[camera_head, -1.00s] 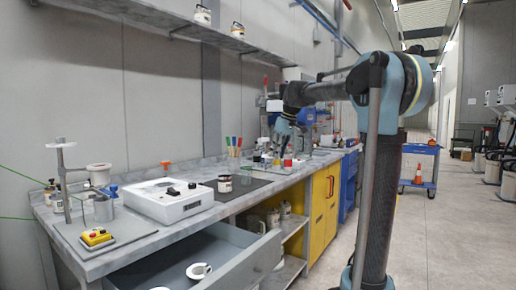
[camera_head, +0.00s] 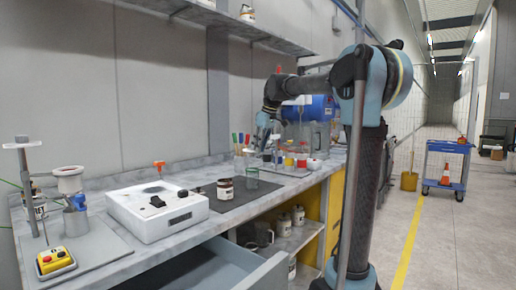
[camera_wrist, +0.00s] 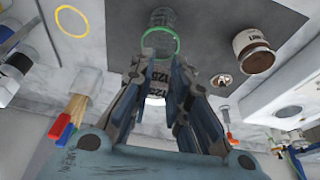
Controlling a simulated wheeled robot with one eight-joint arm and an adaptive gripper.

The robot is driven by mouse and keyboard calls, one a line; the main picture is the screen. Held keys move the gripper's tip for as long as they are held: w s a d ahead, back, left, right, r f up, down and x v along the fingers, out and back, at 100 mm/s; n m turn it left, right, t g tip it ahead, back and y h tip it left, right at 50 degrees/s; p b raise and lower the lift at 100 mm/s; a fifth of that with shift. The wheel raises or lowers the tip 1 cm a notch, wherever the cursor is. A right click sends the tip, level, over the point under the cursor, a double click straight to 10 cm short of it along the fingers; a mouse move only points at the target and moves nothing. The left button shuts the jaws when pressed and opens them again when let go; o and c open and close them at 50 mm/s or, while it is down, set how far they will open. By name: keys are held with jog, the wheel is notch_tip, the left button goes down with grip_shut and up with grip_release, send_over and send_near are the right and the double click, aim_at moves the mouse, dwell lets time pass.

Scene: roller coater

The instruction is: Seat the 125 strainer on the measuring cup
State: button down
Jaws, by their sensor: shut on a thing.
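My gripper (camera_wrist: 158,72) is shut on a pale piece marked 125 (camera_wrist: 158,79), which I take to be the 125 strainer. The fingers hide much of it. A clear glass vessel with a green rim (camera_wrist: 160,40), likely the measuring cup, stands on the dark mat just beyond the fingertips in the wrist view. It also shows in the head view (camera_head: 252,178), below my gripper (camera_head: 262,147). In the wrist view the piece and the vessel overlap; I cannot tell whether they touch. The held piece is not clear in the head view.
Coloured-handled tools (camera_wrist: 70,118) and small bottles (camera_head: 290,160) are close by. A white device (camera_head: 157,208) stands left. An open drawer (camera_head: 240,275) juts out below the bench.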

jog(key=shift+w+d, duration=0.1)
jog(key=shift+d, duration=0.05)
jog(key=shift+f, duration=2.4)
jog(key=shift+f, duration=1.9)
dwell(0.3)
jog(key=shift+s+f, duration=0.35)
jog(key=shift+s, duration=0.1)
jog(key=shift+f, duration=0.15)
dwell(0.6)
dwell(0.3)
